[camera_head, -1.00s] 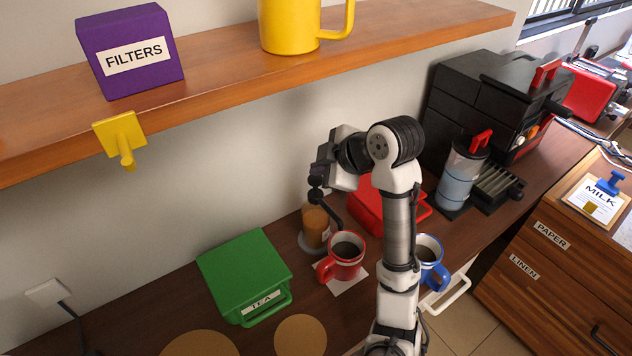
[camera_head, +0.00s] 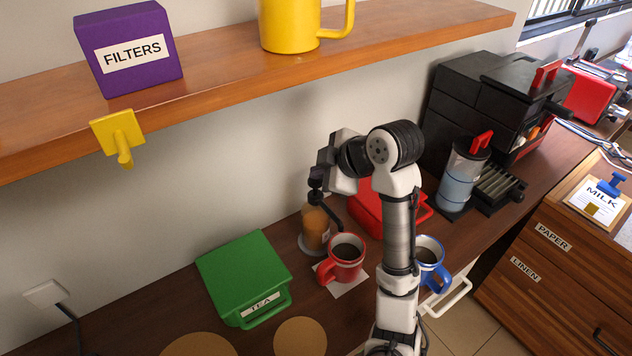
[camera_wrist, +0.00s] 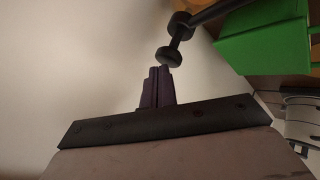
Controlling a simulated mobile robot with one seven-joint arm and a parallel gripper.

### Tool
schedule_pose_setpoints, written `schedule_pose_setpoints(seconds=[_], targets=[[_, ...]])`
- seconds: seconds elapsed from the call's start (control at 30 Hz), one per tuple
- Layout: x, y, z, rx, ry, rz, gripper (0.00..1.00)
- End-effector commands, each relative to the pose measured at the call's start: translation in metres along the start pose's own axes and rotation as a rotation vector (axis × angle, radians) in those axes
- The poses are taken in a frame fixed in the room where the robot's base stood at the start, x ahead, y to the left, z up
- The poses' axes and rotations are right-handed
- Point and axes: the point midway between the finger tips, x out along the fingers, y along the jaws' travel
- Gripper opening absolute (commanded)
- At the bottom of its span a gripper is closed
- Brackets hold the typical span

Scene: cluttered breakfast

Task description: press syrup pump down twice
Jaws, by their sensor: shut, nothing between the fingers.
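The syrup bottle (camera_head: 315,229) is amber and stands upright on a grey round base near the wall. Its black pump (camera_head: 316,186) is on top, with a spout slanting down toward the red mug (camera_head: 344,260), which holds dark liquid. My gripper (camera_head: 318,174) is at the pump head, fingers pointing down, partly hidden by my wrist. In the wrist view, the purple fingers (camera_wrist: 159,74) are shut with nothing between them. The pump's black round head (camera_wrist: 169,56) is right by the fingertips. I cannot tell whether they touch.
A green TEA box (camera_head: 243,272) is left of the bottle and a red box (camera_head: 372,210) right behind it. A blue-rimmed mug (camera_head: 430,262) stands right of my arm. A shelf (camera_head: 230,85) with a purple FILTERS box (camera_head: 130,52) and yellow mug (camera_head: 290,25) overhangs the counter.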

Motion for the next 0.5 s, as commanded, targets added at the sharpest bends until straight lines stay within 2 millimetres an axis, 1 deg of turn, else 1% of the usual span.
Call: schedule_pose_setpoints(seconds=[0.5], targets=[[0.0050,-0.0036,0.0035,0.000,0.000,-0.001,0.00]])
